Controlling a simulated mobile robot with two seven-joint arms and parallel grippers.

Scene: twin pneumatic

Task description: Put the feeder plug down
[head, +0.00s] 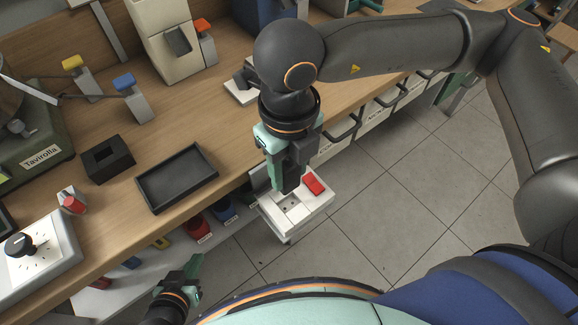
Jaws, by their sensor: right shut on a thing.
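My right gripper (283,180) points down over a white socket box (312,207) with a red rocker switch (314,184), at the table's front edge. It is shut on a dark block, the feeder plug (291,177), mostly hidden by the fingers. The plug's lower end overlaps the box top in the picture; I cannot tell whether it touches the box or sits in a socket. A socket opening (292,207) shows in front of it. My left gripper (192,275) is low at the bottom left, off the table front; its finger gap is unclear.
A shallow black tray (178,178) and a black block with a square hole (108,158) lie on the wooden bench. A white dial box (38,250) is at the left. Coloured bins (197,228) sit below the bench edge. Bare wood lies behind the tray.

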